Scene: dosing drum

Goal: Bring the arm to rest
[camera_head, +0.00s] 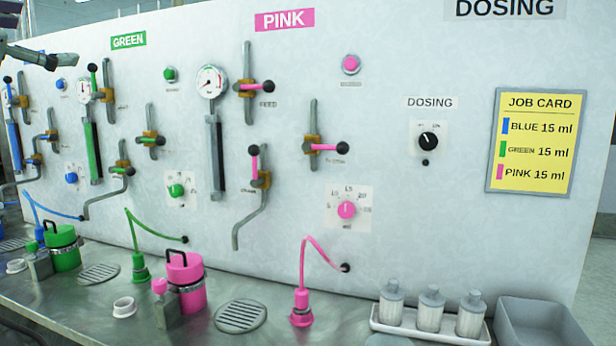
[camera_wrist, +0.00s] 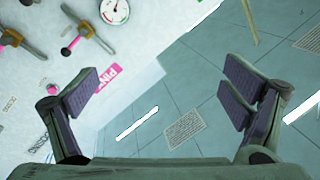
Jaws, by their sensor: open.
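My gripper (camera_wrist: 160,108) is open and empty in the wrist view, its two padded fingers spread wide. Nothing touches the fingers. In the head view, part of my arm (camera_head: 40,55) shows at the upper left edge, in front of the panel (camera_head: 400,60).
Pink valves (camera_head: 257,87), a gauge (camera_head: 211,82) and a dosing knob (camera_head: 428,140) stick out from the panel. The bench holds a pink canister (camera_head: 190,298), a green canister (camera_head: 65,258), a tray of bottles (camera_head: 376,321) and a grey bin (camera_head: 540,332). Space before the right panel is clear.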

